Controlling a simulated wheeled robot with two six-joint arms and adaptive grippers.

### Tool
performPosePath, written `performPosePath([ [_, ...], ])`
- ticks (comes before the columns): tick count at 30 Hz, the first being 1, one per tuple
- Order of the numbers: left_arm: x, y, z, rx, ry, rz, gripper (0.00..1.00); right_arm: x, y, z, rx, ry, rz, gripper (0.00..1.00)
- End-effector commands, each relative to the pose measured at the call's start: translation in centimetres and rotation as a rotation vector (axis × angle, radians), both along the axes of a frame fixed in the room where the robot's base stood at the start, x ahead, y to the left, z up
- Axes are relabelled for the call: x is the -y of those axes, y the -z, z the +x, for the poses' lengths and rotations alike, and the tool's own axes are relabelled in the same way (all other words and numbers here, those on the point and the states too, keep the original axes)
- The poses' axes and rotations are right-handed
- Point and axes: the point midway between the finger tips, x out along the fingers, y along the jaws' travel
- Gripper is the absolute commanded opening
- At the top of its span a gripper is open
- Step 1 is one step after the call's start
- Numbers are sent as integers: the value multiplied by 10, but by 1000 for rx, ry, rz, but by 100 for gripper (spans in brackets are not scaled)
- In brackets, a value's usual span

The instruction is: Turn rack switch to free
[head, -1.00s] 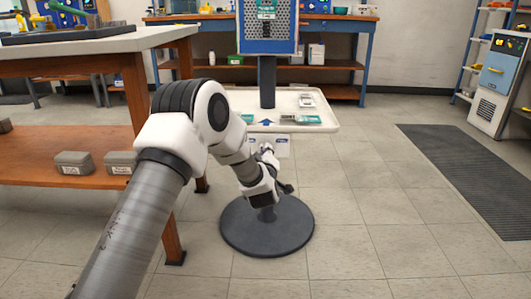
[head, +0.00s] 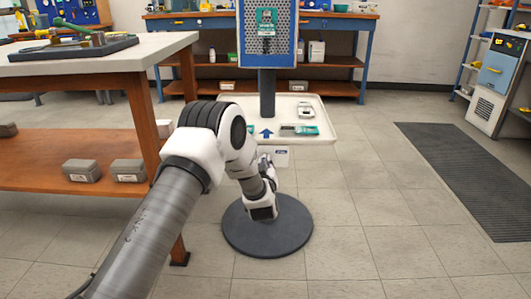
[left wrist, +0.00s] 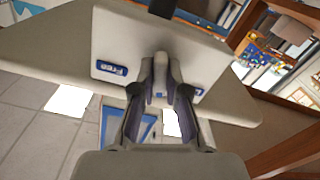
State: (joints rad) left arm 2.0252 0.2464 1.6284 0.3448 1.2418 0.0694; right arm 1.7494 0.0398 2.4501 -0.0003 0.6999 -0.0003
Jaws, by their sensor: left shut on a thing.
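The rack is a stand with a white tray (head: 325,138), a blue arrow (head: 266,133) at its front and a round dark base (head: 267,245). A white switch plate (head: 282,157) hangs under the tray's front edge. In the left wrist view, this plate (left wrist: 200,58) bears a blue "Free" label (left wrist: 112,68) at left and a second blue label (left wrist: 194,93), mostly covered by a finger. My left gripper (left wrist: 161,62) is shut on the small grey switch lever at the plate's middle. The lever is mostly hidden between the fingers. It also shows in the head view (head: 265,160), partly behind my wrist.
A wooden table (head: 100,58) with a white top stands close on the left, with grey bins (head: 81,171) on its lower shelf. The tray carries packages and a small device (head: 305,109). The floor right of the stand is clear, with a dark mat (head: 465,175) beyond.

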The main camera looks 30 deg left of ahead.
Motion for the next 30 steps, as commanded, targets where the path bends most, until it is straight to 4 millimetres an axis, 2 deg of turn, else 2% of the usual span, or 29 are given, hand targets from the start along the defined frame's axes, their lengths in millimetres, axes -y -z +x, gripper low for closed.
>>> performPosePath([
  [1, 0, -6, 0, -26, 1, 35, 0, 0, -15, 0, 0, 0, 0, 40],
  [12, 0, -5, 0, -209, 1, 335, 0, 0, -60, 0, 1, 1, 0, 40],
  [21, 0, -3, -1, -357, 2, 576, 0, 0, -89, 0, 1, 1, 0, 40],
  [30, 0, -2, 0, -485, 1, 788, 0, 0, -109, 0, 1, 1, 0, 40],
])
